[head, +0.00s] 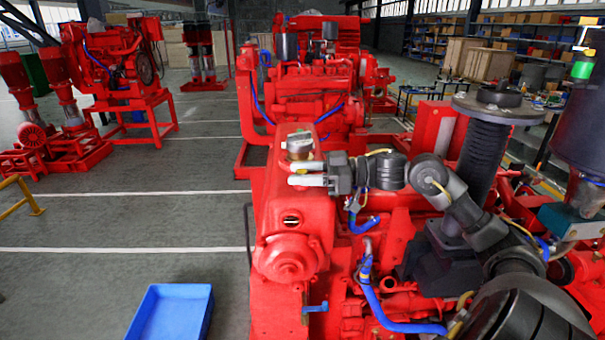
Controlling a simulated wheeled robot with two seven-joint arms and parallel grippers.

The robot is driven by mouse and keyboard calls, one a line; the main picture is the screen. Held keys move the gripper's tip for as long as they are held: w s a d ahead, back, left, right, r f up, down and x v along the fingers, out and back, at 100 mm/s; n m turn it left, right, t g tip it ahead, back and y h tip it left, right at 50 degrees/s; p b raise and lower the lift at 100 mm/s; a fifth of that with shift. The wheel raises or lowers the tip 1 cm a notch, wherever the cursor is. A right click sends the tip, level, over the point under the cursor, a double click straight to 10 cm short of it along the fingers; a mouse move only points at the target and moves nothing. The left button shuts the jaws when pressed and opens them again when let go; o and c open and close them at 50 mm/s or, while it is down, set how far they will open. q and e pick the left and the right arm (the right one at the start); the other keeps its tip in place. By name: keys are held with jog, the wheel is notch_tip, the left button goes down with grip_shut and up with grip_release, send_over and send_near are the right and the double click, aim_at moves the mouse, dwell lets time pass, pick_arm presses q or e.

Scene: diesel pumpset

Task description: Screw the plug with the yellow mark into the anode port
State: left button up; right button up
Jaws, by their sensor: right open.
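My right gripper (291,174) comes in from the right over the near red engine (285,205). I cannot make out a plug with a yellow mark. My left gripper is not in view.
An empty-looking blue bin (172,312) is on the floor at the bottom left. Blue hoses (385,312) run along the engine's near side. More red pumpsets (110,62) stand behind and at the far left. The grey floor left of the engine is mostly clear.

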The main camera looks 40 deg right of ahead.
jog(key=shift+n+g+y, duration=0.5)
jog(key=shift+a, duration=0.1)
grip_shut()
jog(key=shift+s+f+m+t+h, duration=0.1)
jog(key=shift+s+m+t+h, duration=0.05)
jog(key=shift+m+t+h, duration=0.45)
jog(key=m+t+h, duration=0.4)
jog(key=h, duration=0.1)
jog(key=shift+m+h, duration=0.3)
jog(key=shift+h, duration=0.1)
